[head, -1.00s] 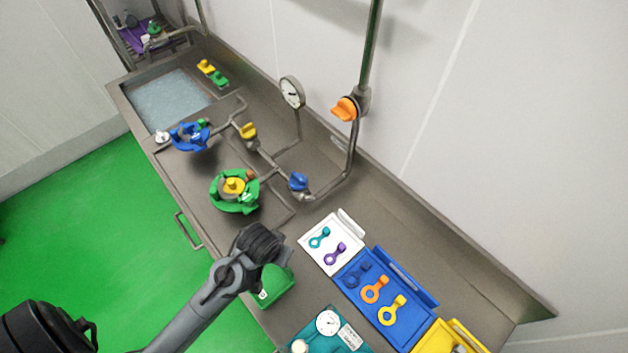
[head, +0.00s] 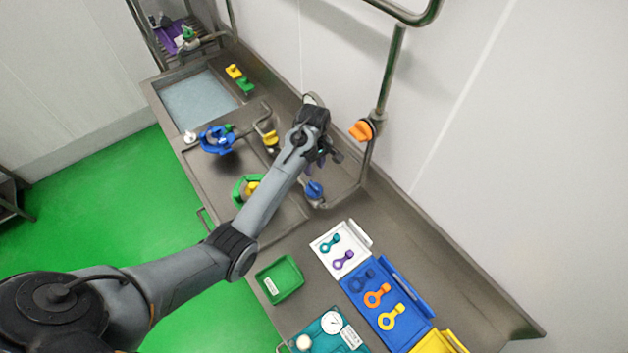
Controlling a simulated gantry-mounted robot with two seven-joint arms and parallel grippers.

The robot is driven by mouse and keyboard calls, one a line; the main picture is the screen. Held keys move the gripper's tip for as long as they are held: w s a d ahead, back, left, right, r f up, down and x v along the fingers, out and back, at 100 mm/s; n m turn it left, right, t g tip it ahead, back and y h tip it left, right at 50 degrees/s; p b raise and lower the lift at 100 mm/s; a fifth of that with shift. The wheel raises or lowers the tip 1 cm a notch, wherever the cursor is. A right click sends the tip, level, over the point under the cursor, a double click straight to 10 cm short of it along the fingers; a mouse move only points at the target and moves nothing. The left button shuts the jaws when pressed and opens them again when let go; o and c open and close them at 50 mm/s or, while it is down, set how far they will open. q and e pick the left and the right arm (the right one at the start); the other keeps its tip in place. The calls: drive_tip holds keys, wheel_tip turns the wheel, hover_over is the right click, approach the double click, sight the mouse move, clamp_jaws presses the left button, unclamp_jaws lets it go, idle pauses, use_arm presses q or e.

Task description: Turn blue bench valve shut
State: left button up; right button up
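The blue bench valve (head: 314,190) is a small blue handle on the grey pipework, towards the wall side of the steel bench. My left arm reaches across the bench from the lower left. My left gripper (head: 327,158) is above the pipework, just beyond the blue valve in the picture, and looks apart from it. Its fingers are small and dark, partly hidden by the wrist, so I cannot tell how far they are open. The blue handle stays visible below the gripper. My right gripper is not in view.
An orange valve (head: 361,130) sits on the upright pipe, close right of the gripper. A yellow valve (head: 271,139) is left of it. My arm partly covers the green ring fixture (head: 239,190). A white tray (head: 325,255) and blue tray (head: 405,335) lie nearer; a green bin (head: 280,279) stands left.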

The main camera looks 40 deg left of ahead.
sight(314, 186)
use_arm(q)
wheel_tip(314, 186, down, 10)
drive_tip(key=shift+f, duration=0.2)
idle(0.3)
clamp_jaws()
